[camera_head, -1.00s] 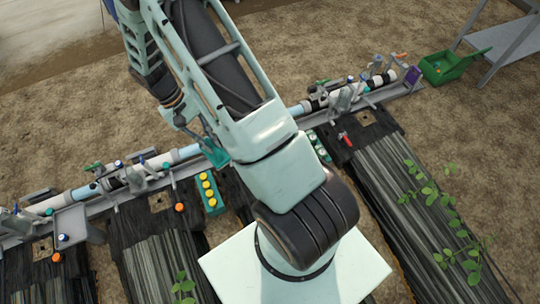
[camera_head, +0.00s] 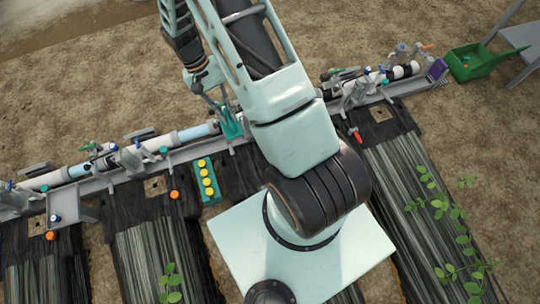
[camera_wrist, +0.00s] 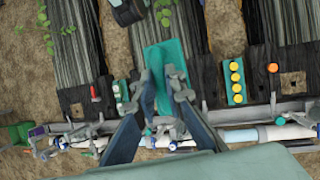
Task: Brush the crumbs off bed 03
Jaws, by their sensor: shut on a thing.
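My gripper (camera_wrist: 160,84) is shut on a flat teal piece, which I take to be the brush (camera_wrist: 162,52). In the wrist view the brush lies over the end of a black-covered bed (camera_wrist: 188,32), between the yellow-capped tray and a smaller white-capped tray. I cannot tell whether it touches the bed. In the head view the brush (camera_head: 231,126) shows beside the pipe rail, and my arm hides most of that bed. No bed number is readable, so I cannot tell which is bed 03. No crumbs can be made out.
A teal tray with yellow caps (camera_head: 208,183) stands between two beds. The pipe rail (camera_head: 120,178) with valves and clamps crosses the bed ends. A red-handled part (camera_head: 355,134) sits on the right bed (camera_head: 412,185), which has leafy plants. A green bin (camera_head: 475,62) stands far right.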

